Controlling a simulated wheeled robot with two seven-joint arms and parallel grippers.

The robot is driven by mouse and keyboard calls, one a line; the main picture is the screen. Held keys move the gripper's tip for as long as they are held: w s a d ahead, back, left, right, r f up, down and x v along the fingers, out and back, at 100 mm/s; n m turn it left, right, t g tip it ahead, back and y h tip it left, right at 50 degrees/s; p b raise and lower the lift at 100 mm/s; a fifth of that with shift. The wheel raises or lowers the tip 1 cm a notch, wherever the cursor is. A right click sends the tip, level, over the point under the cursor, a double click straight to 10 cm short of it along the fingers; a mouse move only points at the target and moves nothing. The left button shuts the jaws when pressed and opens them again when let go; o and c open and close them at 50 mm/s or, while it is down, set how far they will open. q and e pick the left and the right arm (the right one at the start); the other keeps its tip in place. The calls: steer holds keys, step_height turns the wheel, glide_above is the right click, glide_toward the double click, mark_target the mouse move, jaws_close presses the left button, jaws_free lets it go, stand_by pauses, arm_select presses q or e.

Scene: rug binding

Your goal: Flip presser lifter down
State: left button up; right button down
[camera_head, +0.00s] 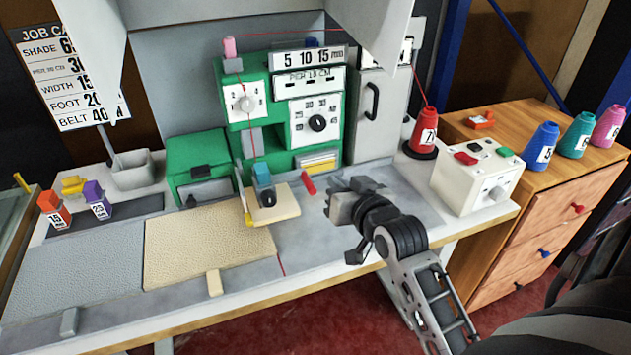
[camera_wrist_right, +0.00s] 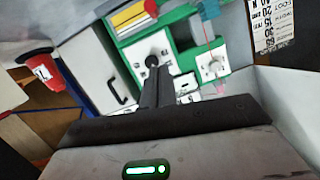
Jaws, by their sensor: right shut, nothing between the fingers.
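The green sewing machine (camera_head: 258,128) stands at the back middle of the table. A short red lever (camera_head: 308,183) sticks out low at its front right, tilted; it is probably the presser lifter. It also shows at the top of the right wrist view (camera_wrist_right: 151,8), beside a yellow strip. A teal-and-dark foot block (camera_head: 263,182) stands on a small cream plate left of the lever. My right gripper (camera_head: 343,207) is shut and empty, right of the red lever and apart from it. Its closed fingers (camera_wrist_right: 157,88) show in the wrist view. My left gripper is out of view.
A tan rug piece (camera_head: 205,245) lies front left. A red thread cone (camera_head: 424,132) and a white control box (camera_head: 478,175) stand right of my right arm. A grey cabinet (camera_head: 378,110) stands behind. The table right of the foot is mostly clear.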

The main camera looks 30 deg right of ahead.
glide_above(315, 189)
step_height(315, 189, down, 2)
steer(key=f, duration=0.1)
step_height(315, 189, down, 2)
steer(key=shift+s+d+f, duration=0.1)
steer(key=shift+d, duration=0.05)
steer(key=shift+f, duration=0.45)
